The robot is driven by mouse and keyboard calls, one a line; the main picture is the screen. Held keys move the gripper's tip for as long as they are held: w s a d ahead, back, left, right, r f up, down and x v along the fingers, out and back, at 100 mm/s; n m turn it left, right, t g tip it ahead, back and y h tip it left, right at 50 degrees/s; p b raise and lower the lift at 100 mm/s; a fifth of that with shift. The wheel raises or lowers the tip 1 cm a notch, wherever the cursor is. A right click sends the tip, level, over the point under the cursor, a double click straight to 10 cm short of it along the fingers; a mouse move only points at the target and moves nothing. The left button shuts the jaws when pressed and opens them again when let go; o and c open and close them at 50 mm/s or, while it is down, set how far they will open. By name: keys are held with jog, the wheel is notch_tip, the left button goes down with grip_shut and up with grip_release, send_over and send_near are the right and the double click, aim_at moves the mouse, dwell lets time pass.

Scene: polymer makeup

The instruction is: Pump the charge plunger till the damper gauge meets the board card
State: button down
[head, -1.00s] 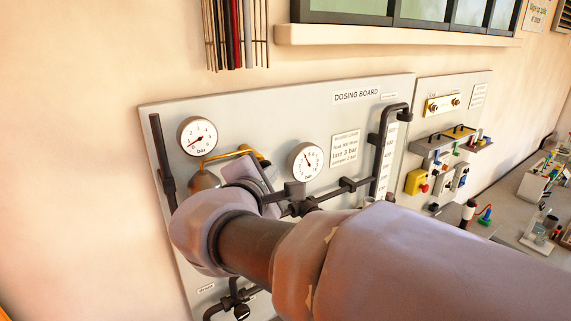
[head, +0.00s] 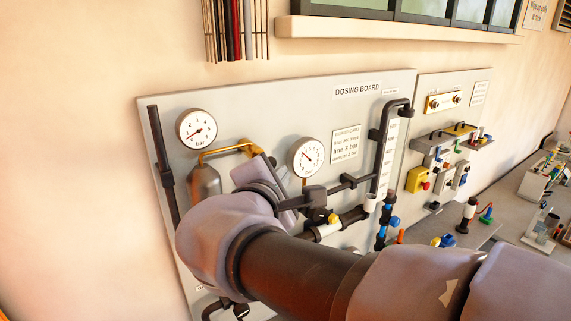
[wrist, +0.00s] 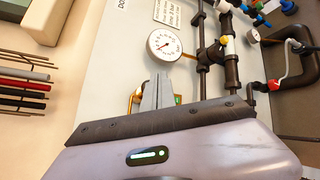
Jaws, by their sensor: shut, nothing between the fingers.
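The dosing board (head: 300,107) carries a left dial gauge (head: 197,129) above a grey-brown vessel (head: 205,180), and a second gauge (head: 308,157) to its right. The left needle points to the lower left, low on its scale; the second needle points upper left. The board card (head: 346,145) shows "line 3 bar"; its smaller damper line is hard to read. My gripper (wrist: 157,90) is shut and empty, its fingers pointing towards the board below a gauge (wrist: 164,45). In the head view, my arm hides the fingertips. I cannot identify the charge plunger.
A yellow pipe (head: 228,149) joins the vessel top. Dark pipes with a blue valve (head: 394,222) run right of my wrist. A black bar (head: 160,150) stands at the board's left edge. A yellow switch box (head: 418,180) and cluttered bench (head: 505,235) lie further right.

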jog(key=shift+s+d+b, duration=0.2)
jog(key=shift+s+d, duration=0.4)
jog(key=shift+s, duration=0.25)
jog(key=shift+s+d+b, duration=0.2)
jog(key=shift+s+d, duration=0.4)
jog(key=shift+s, duration=0.25)
jog(key=s+d+f+m+g+h+b, duration=0.1)
jog(key=s+d+f+m+g+b, duration=0.25)
jog(key=f, duration=0.55)
jog(key=s+d+f+m+g+b, duration=0.1)
jog(key=s+d+f+m+b, duration=0.2)
jog(key=d+f+m+b, duration=0.35)
jog(key=s+d+f+m+g+h+b, duration=0.1)
jog(key=s+d+f+m+g+b, duration=0.3)
jog(key=f, duration=0.7)
jog(key=s+a+f+m+y+b, duration=0.1)
jog(key=s+f+m+y+b, duration=0.1)
jog(key=f, duration=0.4)
jog(key=s+a+f+m+y+b, duration=0.1)
jog(key=s+f+m+y+b, duration=0.1)
jog(key=s+f+m+b, duration=0.3)
jog(key=s+a+f+m+y+b, duration=0.2)
jog(key=s+f+m+b, duration=0.1)
jog(key=f+m+b, duration=0.2)
notch_tip(320, 180, down, 4)
jog(key=shift+s+r+m+g+y+b, duration=0.25)
jog(key=shift+m+g+b, duration=0.2)
jog(key=shift+b, duration=0.8)
jog(key=shift+a, duration=0.1)
